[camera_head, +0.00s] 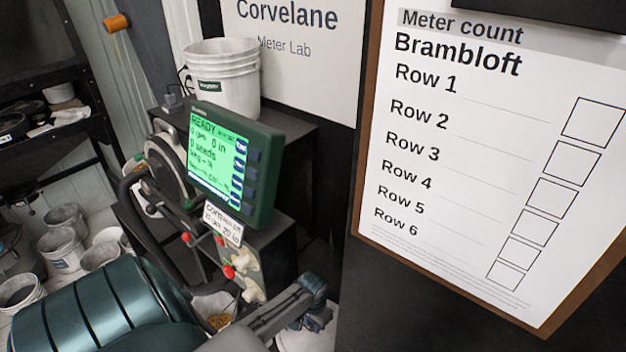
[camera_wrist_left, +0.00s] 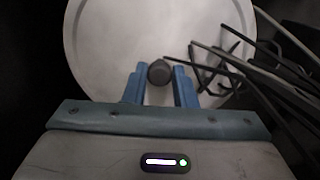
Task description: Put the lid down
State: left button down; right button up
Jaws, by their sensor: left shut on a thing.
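The lid (camera_wrist_left: 105,45) is a pale round disc with a dark grey knob (camera_wrist_left: 159,72) at its middle, seen in the left wrist view. My left gripper (camera_wrist_left: 160,88) is shut on this knob, with one blue finger on each side. In the head view my left gripper (camera_head: 312,302) is at the bottom, right of the seed meter stand. A pale surface shows just under it, cut off by the frame's lower edge. My right gripper is in neither view.
The green-lit monitor (camera_head: 222,162) and the stand's red and cream knobs are close to my left arm. A small bucket with yellowish seed (camera_head: 215,308) is beside the arm. White buckets (camera_head: 62,248) stand at left. Several dark rods (camera_wrist_left: 245,60) cross the lid's right side in the wrist view.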

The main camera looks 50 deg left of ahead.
pick_arm(q)
jog(key=shift+f, duration=0.9)
jog(key=c, duration=1.2)
grip_release()
